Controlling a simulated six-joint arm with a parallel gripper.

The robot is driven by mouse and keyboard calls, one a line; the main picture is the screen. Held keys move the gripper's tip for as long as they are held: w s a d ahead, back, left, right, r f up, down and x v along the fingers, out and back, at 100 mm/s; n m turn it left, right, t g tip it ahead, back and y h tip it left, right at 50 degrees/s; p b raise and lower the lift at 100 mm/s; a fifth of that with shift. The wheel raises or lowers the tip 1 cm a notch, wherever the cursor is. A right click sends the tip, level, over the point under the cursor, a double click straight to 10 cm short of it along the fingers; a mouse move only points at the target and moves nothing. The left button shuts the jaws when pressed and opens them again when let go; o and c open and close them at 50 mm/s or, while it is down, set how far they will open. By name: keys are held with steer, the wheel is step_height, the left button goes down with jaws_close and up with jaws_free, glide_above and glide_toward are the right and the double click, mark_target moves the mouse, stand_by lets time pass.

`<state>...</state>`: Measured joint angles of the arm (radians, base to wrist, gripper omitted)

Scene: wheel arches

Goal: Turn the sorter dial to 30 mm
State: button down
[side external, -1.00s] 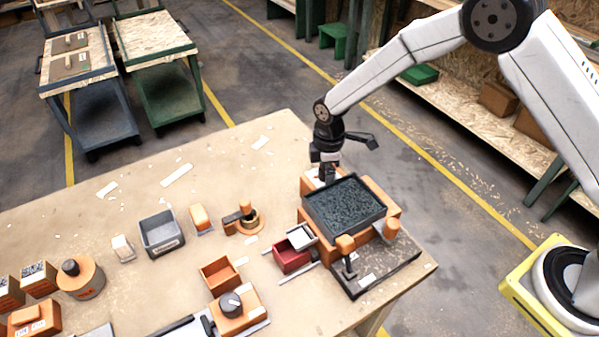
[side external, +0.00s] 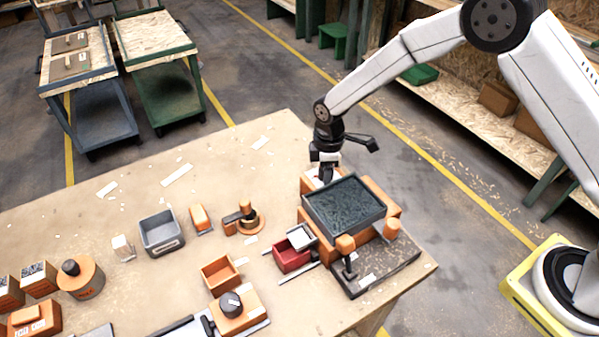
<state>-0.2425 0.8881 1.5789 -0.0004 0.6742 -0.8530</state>
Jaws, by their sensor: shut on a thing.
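The sorter (side external: 376,197) is an orange block with a dark rectangular tray (side external: 378,215) on top, at the right end of the bench. My gripper (side external: 325,175) points down at the sorter's back left corner, just behind the tray. Its fingers are close together over a pale plate (side external: 309,180) there. They are shut on a small part that I take to be the sorter dial, which the fingers and tray hide. No scale or pointer can be read.
A red bin (side external: 291,259) and a dark base plate (side external: 375,272) with orange-topped posts stand in front of the sorter. An orange box with a black knob (side external: 230,303) is at front left. A grey bin (side external: 161,234) stands farther left. The bench's back left is mostly clear.

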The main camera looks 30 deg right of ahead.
steer(key=m, duration=0.5)
steer(key=shift+m, duration=0.3)
steer(key=m, duration=0.5)
steer(key=shift+m, duration=0.3)
steer(key=shift+c, duration=0.7)
jaws_free()
steer(key=shift+r, duration=0.1)
steer(key=shift+r, duration=3.85)
